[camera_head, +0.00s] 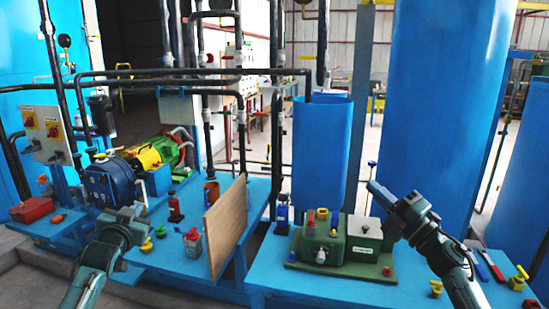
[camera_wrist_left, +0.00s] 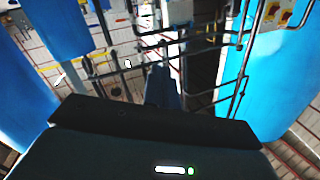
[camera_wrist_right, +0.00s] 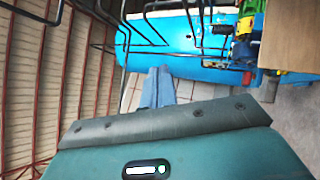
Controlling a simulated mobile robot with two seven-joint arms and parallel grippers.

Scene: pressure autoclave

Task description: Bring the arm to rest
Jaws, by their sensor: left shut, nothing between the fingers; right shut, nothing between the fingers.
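My left arm rises from the lower left of the head view, bent at the wrist. Its gripper (camera_head: 139,210) is above the blue bench; in the left wrist view the fingers (camera_wrist_left: 162,88) are together and empty. My right arm rises from the lower right of the head view. Its gripper (camera_head: 374,188) points up and left, above the green box unit (camera_head: 362,240) and apart from it. In the right wrist view its fingers (camera_wrist_right: 157,88) are together with nothing between them. Which arm the task means cannot be told from the frames.
A wooden board (camera_head: 226,226) stands upright on the blue bench (camera_head: 165,250) between my arms. A motor-pump unit (camera_head: 112,184) is at the left. A blue open tank (camera_head: 321,150) and a large blue column (camera_head: 440,100) stand behind. Small colored parts and tools lie at the right.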

